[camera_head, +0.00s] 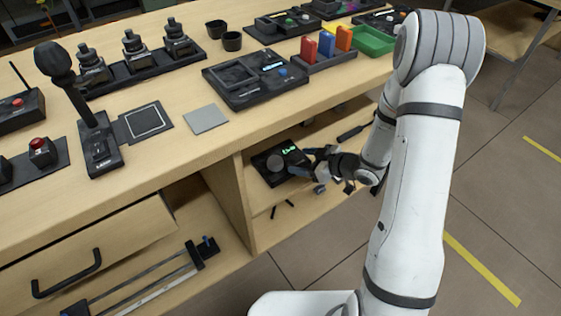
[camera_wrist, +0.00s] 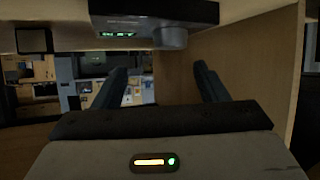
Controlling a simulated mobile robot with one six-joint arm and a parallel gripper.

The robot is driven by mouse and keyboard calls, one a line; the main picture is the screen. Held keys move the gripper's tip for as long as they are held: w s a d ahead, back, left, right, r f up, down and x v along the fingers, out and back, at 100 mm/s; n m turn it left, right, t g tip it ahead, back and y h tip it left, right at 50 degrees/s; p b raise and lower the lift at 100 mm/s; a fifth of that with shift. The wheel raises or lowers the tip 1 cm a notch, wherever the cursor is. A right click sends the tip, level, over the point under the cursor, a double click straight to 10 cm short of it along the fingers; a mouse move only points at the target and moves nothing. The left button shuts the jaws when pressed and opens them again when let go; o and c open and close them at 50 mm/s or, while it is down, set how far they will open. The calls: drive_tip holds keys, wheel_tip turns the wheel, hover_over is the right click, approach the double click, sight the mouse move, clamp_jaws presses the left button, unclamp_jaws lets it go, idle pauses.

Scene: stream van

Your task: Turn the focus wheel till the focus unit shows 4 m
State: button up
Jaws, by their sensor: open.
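The focus unit (camera_head: 263,172) is a dark box in the open shelf space under the bench. It also shows at the top of the wrist view (camera_wrist: 145,12). Its lit green display (camera_head: 289,150) shows in the wrist view too (camera_wrist: 117,34), but the digits are too small to read. The grey focus wheel (camera_head: 275,163) is a round knob; in the wrist view (camera_wrist: 170,40) it lies beyond and between my fingertips. My gripper (camera_wrist: 160,68) is open and empty. In the head view (camera_head: 308,163) it reaches in from the right, close to the unit; contact cannot be told.
The wooden bench top (camera_head: 190,155) lies above the shelf. A wooden side panel (camera_head: 232,200) stands left of the unit. In the wrist view a wooden wall (camera_wrist: 245,65) is close to the right finger. Small dark items (camera_head: 350,134) lie on the shelves.

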sight(280, 163)
drive_tip(key=shift+s+a+f+y, duration=0.2)
drive_tip(key=shift+a+f+y, duration=0.4)
drive_tip(key=shift+f, duration=0.2)
drive_tip(key=b+x, duration=0.2)
drive_tip(key=x, duration=0.5)
drive_tip(key=shift+w+a, duration=0.1)
drive_tip(key=shift+a, duration=0.25)
drive_tip(key=shift+c, duration=0.4)
drive_tip(key=c, duration=0.9)
